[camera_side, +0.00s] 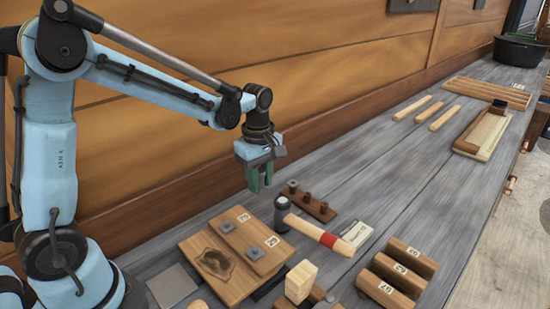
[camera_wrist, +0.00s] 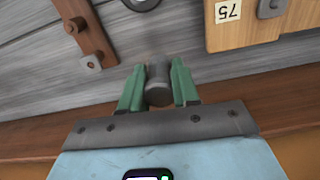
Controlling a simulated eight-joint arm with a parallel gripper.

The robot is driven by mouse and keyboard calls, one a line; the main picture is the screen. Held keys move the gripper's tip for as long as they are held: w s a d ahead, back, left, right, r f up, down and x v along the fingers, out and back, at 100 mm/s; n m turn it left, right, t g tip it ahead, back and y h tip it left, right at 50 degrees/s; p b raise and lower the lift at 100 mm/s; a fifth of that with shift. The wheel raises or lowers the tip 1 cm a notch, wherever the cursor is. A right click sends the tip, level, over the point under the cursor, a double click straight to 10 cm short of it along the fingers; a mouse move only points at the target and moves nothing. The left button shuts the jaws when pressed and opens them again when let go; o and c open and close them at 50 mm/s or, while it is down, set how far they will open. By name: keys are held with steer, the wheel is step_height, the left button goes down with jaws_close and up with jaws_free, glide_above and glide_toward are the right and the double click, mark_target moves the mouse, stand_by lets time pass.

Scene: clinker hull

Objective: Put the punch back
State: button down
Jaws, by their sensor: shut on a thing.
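My gripper (camera_side: 260,180) has green fingers and hangs above the grey bench near the wooden wall. In the wrist view, my gripper (camera_wrist: 157,82) is shut on a dark grey cylinder, the punch (camera_wrist: 158,88). The side view does not show the punch clearly between the fingers. A narrow dark brown rack (camera_side: 328,213) with small upright pieces lies on the bench, to the right of and below my gripper in the side view. Part of this rack (camera_wrist: 92,40) shows at the upper left of the wrist view, apart from the punch.
A wooden block assembly (camera_side: 225,265) with numbered pieces is in front. Several numbered blocks (camera_side: 400,265) and a pale block (camera_side: 300,280) stand nearby. Sticks (camera_side: 445,118) and a wooden tray (camera_side: 483,135) lie farther back.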

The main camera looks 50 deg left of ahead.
steer(key=shift+f, duration=2.6)
steer(key=shift+f, duration=0.4)
steer(key=c, duration=0.8)
jaws_free()
steer(key=shift+o, duration=0.2)
steer(key=shift+r, duration=4)
